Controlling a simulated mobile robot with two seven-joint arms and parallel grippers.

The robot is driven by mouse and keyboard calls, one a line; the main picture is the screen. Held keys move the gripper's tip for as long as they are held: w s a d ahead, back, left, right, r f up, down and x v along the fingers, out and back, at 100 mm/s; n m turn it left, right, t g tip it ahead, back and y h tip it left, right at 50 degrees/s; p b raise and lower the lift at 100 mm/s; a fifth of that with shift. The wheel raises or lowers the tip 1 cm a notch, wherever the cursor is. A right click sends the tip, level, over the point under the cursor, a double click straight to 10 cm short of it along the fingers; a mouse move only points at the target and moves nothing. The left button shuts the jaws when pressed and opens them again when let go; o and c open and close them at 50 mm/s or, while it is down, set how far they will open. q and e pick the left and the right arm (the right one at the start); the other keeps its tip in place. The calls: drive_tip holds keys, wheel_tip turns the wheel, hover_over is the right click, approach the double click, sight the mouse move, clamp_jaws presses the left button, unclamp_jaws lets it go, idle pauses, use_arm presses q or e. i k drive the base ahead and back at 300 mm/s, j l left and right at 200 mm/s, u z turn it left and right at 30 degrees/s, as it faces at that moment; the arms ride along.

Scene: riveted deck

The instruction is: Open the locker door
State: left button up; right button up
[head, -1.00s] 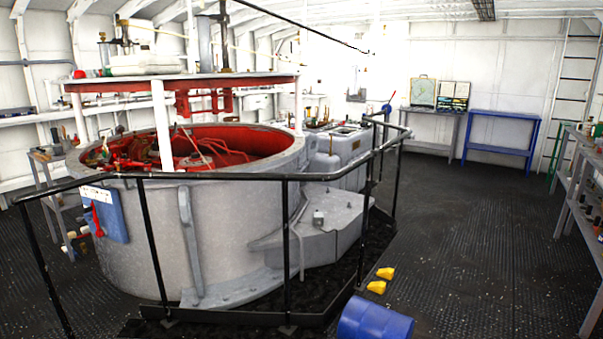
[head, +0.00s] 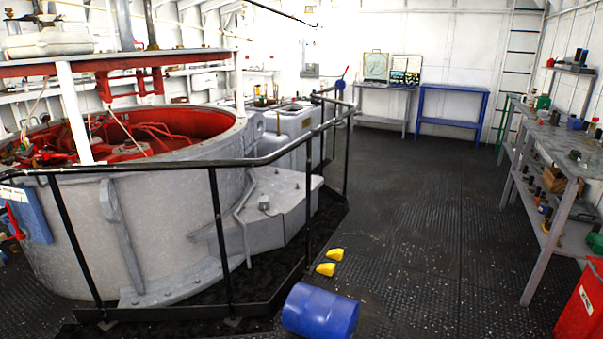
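I cannot make out a locker door for certain in the head view. A red box-like thing (head: 582,303) with a small white label is cut off at the lower right edge; I cannot tell whether it is a locker. A blue panel (head: 27,213) with a red handle is at the left edge, by the railing. Neither of my grippers is in view.
A black railing (head: 215,165) surrounds the big grey drum (head: 180,230). A blue barrel (head: 320,311) and two yellow blocks (head: 326,269) lie on the floor. A cluttered grey shelf bench (head: 528,283) lines the right. The dark floor between is clear.

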sight(247, 81)
drive_tip(key=i+l+z, duration=0.55)
drive_tip(key=z, duration=0.15)
drive_tip(key=i+l+z, duration=0.15)
drive_tip(key=i, duration=0.45)
drive_tip(key=i+z, duration=0.1)
drive_tip(key=i, duration=1.65)
drive_tip(key=i+u, duration=0.1)
drive_tip(key=i, duration=0.5)
drive_tip(key=i+l+u, duration=0.15)
drive_tip(key=i, duration=0.4)
drive_tip(key=i+l+u, duration=0.1)
drive_tip(key=i+u, duration=0.2)
drive_tip(key=i, duration=0.9)
drive_tip(key=i+l+u, duration=0.1)
drive_tip(key=i, duration=3.5)
